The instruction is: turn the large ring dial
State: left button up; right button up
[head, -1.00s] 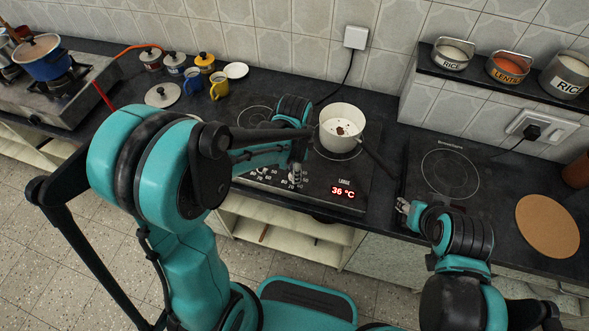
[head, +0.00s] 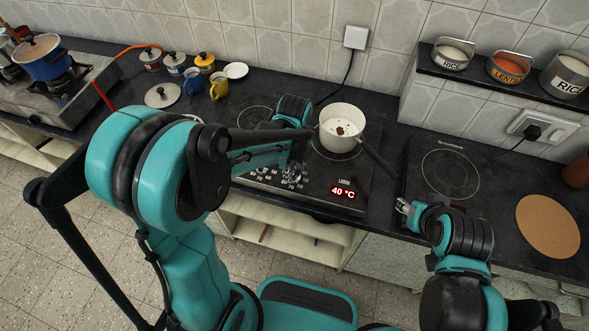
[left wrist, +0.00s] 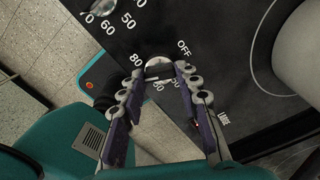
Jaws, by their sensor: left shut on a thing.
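The large ring dial (left wrist: 158,66) is a silvery knob with OFF and numbers printed around it, seen between my left fingertips in the left wrist view. My left gripper (left wrist: 159,74) is shut on it. In the head view my left gripper (head: 295,172) reaches the front of the black cooktop (head: 318,187), where my arm and fingers hide the dial. The red display (head: 343,192) by the LARGE label reads 40 °C. My right gripper (head: 403,207) is over the counter's front edge, right of the cooktop; its finger opening is too small to judge.
A white saucepan (head: 342,122) with dark bits in it stands on a cooktop ring behind the display, its dark handle (head: 379,164) pointing front right. A second cooktop (head: 450,175) lies bare at right, beside a round cork mat (head: 547,226). Mugs and jars stand back left.

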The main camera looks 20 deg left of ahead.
aim_at(294, 174)
pick_arm(q)
jog(key=shift+m, duration=1.9)
jog(key=o, duration=1.1)
jog(key=shift+r, duration=0.1)
notch_tip(294, 174, up, 12)
jog(key=shift+f, duration=0.1)
